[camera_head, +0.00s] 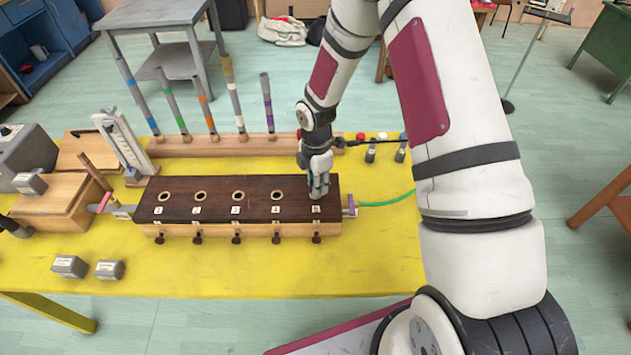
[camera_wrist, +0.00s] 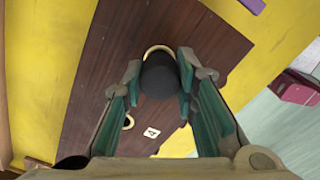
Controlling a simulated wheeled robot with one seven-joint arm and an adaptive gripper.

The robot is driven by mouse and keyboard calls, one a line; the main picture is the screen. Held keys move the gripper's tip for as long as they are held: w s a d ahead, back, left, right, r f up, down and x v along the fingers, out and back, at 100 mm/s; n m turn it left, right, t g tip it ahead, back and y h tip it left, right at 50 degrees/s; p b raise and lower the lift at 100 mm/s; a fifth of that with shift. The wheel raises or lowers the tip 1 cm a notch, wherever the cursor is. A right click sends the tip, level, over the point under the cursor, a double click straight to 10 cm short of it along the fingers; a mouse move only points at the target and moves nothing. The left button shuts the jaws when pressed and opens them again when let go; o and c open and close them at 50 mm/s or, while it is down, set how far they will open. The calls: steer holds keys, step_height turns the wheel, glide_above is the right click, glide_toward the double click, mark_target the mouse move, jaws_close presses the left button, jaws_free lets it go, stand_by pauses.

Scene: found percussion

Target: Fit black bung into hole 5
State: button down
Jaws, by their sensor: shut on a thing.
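The dark wooden block (camera_head: 220,205) lies on the yellow table with a row of pale-ringed holes and small number labels along its front. My gripper (camera_head: 319,192) points down over the block's right end, behind the rightmost label (camera_head: 316,209), and hides the hole there. In the wrist view my gripper (camera_wrist: 160,70) is shut on the black bung (camera_wrist: 160,78), a dark cylinder between the two fingers. The pale ring of hole 5 (camera_wrist: 158,49) shows at the bung's far edge. I cannot tell whether the bung has entered the hole. Another ringed hole (camera_wrist: 128,122) is open.
A wooden rack (camera_head: 235,145) with several upright coloured tubes stands behind the block. Small bottles (camera_head: 371,152) stand to the right of the rack. Two grey metal blocks (camera_head: 70,266) lie at the front left. Wooden boxes (camera_head: 60,200) crowd the left. The table's front right is clear.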

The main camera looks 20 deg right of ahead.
steer(key=shift+f, duration=0.75)
steer(key=c, duration=1.2)
jaws_free()
step_height(320, 180, up, 12)
